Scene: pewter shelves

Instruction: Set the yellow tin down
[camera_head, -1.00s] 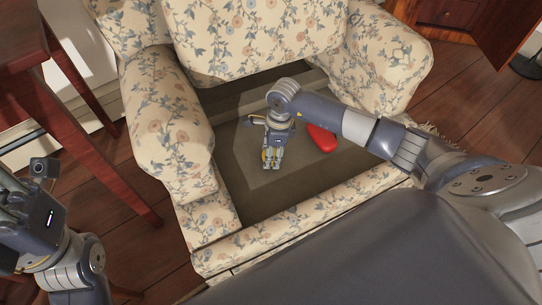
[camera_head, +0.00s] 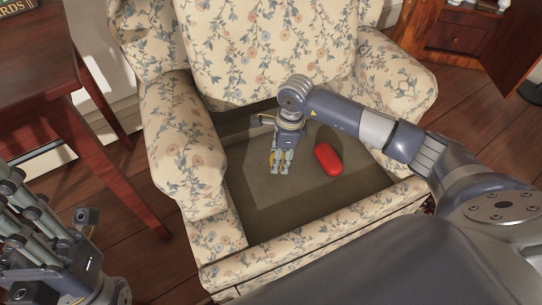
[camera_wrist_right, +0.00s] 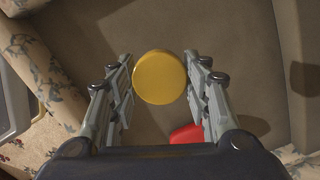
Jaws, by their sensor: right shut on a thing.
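The yellow tin (camera_wrist_right: 160,77) shows as a round yellow top between the two fingers of my right gripper (camera_wrist_right: 161,82) in the right wrist view. The fingers are shut on its sides. In the head view my right gripper (camera_head: 281,170) points down over the armchair's seat (camera_head: 285,205), and the tin is mostly hidden by the fingers. I cannot tell whether the tin touches the seat. My left gripper (camera_head: 22,205) is at the lower left edge, away from the chair, partly cut off; its opening is unclear.
A red rounded object (camera_head: 328,160) lies on the seat just right of my right gripper; it also shows in the wrist view (camera_wrist_right: 187,134). The flowered armrests (camera_head: 182,145) and front edge (camera_head: 320,238) border the seat. Free seat lies in front of the gripper.

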